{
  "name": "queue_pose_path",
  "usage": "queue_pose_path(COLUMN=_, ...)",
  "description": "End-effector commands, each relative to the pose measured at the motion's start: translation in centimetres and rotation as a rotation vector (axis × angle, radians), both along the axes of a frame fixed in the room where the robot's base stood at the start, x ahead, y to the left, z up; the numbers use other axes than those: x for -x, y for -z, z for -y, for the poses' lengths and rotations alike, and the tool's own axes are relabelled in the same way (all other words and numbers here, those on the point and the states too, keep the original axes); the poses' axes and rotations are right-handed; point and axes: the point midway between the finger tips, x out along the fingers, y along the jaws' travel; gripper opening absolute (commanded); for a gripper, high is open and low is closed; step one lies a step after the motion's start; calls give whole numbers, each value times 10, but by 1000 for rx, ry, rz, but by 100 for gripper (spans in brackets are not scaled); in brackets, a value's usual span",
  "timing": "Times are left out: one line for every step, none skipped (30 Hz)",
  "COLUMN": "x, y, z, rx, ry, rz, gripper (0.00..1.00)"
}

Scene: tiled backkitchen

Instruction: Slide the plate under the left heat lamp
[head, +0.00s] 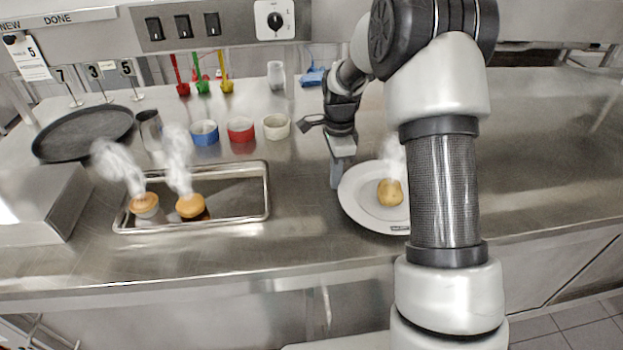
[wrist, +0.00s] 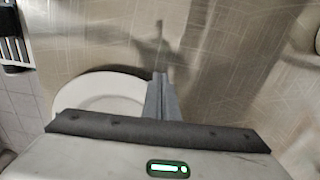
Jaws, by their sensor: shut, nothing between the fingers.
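A white oval plate (head: 358,208) lies on the steel counter with a steaming potato-like item (head: 390,192) on it. My arm hides the plate's right side. My gripper (head: 336,184) is shut and empty, pointing down at the plate's left rim. In the wrist view the closed fingers (wrist: 161,88) are beside the plate (wrist: 95,88); I cannot tell whether they touch it. No heat lamp is clearly recognisable. A panel with black switches (head: 183,27) and a dial (head: 275,20) is at the top.
A steel tray (head: 266,192) with two steaming pastry-like items stands left of the plate. Behind it are blue (head: 205,132), red (head: 241,129) and white (head: 276,127) bowls. A dark round tray (head: 83,133) is far left. Counter at right (head: 560,140) is clear.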

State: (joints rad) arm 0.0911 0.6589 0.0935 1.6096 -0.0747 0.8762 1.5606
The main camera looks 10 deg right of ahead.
Motion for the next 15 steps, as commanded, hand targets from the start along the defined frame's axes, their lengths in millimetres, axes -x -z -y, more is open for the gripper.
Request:
queue_pose_path(x=-1, y=-1, z=17, rx=2, ry=6, rz=0, gripper=0)
queue_pose_path(x=-1, y=-1, z=26, rx=2, ry=6, rz=-1, gripper=0)
queue_pose_path(x=-1, y=-1, z=38, rx=1, ry=6, rz=-1, gripper=0)
queue_pose_path(x=-2, y=-1, z=47, rx=2, ry=6, rz=-1, gripper=0)
queue_pose_path(x=-2, y=-1, z=56, rx=2, ry=5, rz=-1, gripper=0)
queue_pose_path(x=-3, y=-1, z=68, rx=1, ry=5, rz=-1, gripper=0)
queue_pose_path(x=-3, y=-1, z=78, rx=2, ry=6, rz=-1, gripper=0)
queue_pose_path(x=-3, y=-1, z=87, rx=2, ry=5, rz=-2, gripper=0)
queue_pose_path(x=-4, y=-1, z=98, rx=1, ry=5, rz=-2, gripper=0)
queue_pose_path(x=-4, y=-1, z=108, rx=1, ry=6, rz=-1, gripper=0)
queue_pose_path(x=-4, y=-1, z=117, rx=1, ry=6, rz=-1, gripper=0)
queue_pose_path(x=-5, y=-1, z=128, rx=1, ry=5, rz=-1, gripper=0)
queue_pose_path(x=-5, y=-1, z=133, rx=1, ry=3, rz=-1, gripper=0)
queue_pose_path(x=-5, y=0, z=135, rx=1, ry=2, rz=-1, gripper=0)
queue_pose_path(x=-6, y=0, z=130, rx=-1, ry=-2, rz=0, gripper=0)
